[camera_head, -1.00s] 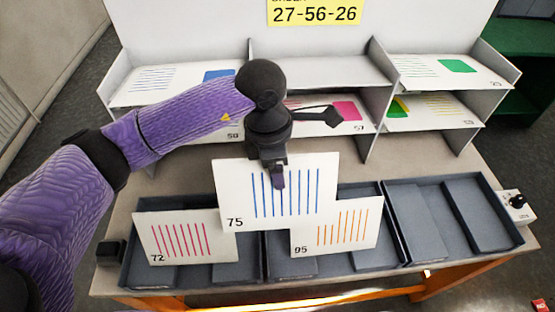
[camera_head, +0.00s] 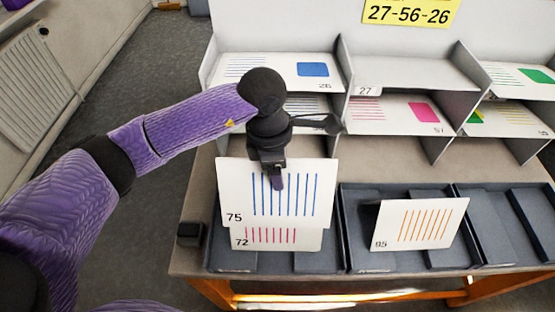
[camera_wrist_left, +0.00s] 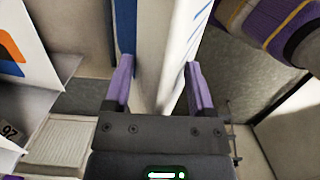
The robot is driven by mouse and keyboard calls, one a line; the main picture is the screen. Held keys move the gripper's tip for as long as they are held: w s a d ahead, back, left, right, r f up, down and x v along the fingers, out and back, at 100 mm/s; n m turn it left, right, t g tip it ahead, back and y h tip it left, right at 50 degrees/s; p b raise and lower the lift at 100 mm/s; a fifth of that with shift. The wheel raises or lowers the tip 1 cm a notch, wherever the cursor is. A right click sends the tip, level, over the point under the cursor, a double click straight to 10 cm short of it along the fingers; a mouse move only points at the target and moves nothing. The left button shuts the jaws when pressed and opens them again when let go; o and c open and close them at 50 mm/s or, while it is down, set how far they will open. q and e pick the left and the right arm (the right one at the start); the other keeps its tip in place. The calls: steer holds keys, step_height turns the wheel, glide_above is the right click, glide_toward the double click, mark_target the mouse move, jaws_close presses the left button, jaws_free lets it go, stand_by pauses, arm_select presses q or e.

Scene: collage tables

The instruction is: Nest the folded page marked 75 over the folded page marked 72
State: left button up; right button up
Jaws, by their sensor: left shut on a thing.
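The page marked 75 (camera_head: 240,190), white with blue stripes, hangs upright from my left gripper (camera_head: 278,182). The gripper is shut on its top edge; the left wrist view shows the page (camera_wrist_left: 172,60) between the two purple fingers (camera_wrist_left: 155,85). The page marked 72 (camera_head: 265,240), white with pink stripes, stands in the left grey tray (camera_head: 222,258). Page 75 appears in front of page 72 and hides its upper part. I cannot tell whether the two touch. My right gripper is not in view.
The page marked 95 (camera_head: 420,225), with orange stripes, stands in the middle tray (camera_head: 360,258). Another grey tray (camera_head: 505,225) is at the right. White shelves (camera_head: 405,72) with more pages stand behind. A small black box (camera_head: 190,233) sits at the table's left edge.

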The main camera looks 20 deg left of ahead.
arm_select(q)
step_height(320, 180, down, 12)
steer(key=b, duration=0.8)
steer(key=shift+f+b, duration=0.15)
steer(key=shift+b, duration=0.2)
steer(key=shift+f, duration=0.25)
steer(key=shift+r, duration=0.1)
steer(key=o, duration=1.2)
steer(key=shift+c, duration=0.2)
steer(key=r, duration=0.3)
steer(key=r+p, duration=0.1)
steer(key=r, duration=0.2)
steer(key=a+r+p, duration=0.1)
steer(key=r, duration=0.3)
steer(key=shift+s+a, duration=0.1)
steer(key=shift+s, duration=0.05)
steer(key=shift+f, duration=0.1)
